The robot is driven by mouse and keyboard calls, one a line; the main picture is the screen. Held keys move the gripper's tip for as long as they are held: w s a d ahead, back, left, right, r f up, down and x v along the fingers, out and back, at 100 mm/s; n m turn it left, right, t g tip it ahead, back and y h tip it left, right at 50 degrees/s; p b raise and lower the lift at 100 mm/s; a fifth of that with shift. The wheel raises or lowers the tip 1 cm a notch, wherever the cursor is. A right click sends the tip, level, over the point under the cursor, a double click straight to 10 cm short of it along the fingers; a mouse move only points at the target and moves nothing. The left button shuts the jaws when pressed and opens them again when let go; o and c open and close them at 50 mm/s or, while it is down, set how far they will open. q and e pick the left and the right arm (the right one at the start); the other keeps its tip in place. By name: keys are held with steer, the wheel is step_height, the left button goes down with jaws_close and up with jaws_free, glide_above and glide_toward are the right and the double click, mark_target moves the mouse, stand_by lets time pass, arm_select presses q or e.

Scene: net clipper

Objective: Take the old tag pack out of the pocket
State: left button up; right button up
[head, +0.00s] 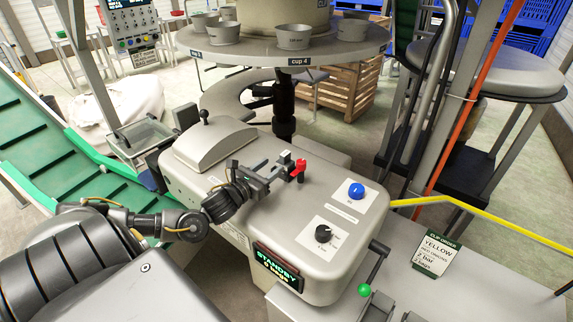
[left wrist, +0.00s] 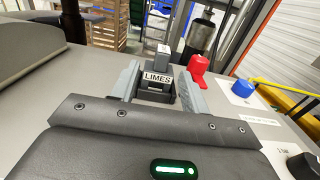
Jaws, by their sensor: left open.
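The old tag pack (left wrist: 163,51) is a small pale grey block standing up in the left wrist view. Below it is a dark pocket (left wrist: 155,96) with a white label reading LIMES, on the grey machine top. My left gripper (left wrist: 160,82) is open, with one finger on each side of the pocket. I cannot tell whether the fingers touch the pack. In the head view my left gripper (head: 283,168) is over the machine top beside a red lever, and the pack is small there. My right gripper is not in view.
The red lever (head: 299,169) stands close to the right of the gripper, also in the left wrist view (left wrist: 197,70). A blue knob (head: 356,191), a black knob (head: 323,233) and a STANDBY display (head: 277,268) are on the grey machine (head: 215,175). A cup turntable (head: 240,55) overhangs behind.

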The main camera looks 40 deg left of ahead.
mark_target(282, 159)
arm_select(q)
steer(key=shift+w+r, duration=0.1)
steer(key=w+p, duration=0.1)
steer(key=w, duration=0.1)
steer(key=w+p, duration=0.1)
steer(key=w, duration=0.1)
steer(key=shift+w+d+r, duration=0.1)
steer(key=shift+w+r, duration=0.1)
steer(key=shift+w, duration=0.05)
steer(key=shift+w+f, duration=0.15)
steer(key=shift+w, duration=0.2)
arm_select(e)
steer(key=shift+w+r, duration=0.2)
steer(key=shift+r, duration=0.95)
arm_select(q)
jaws_close()
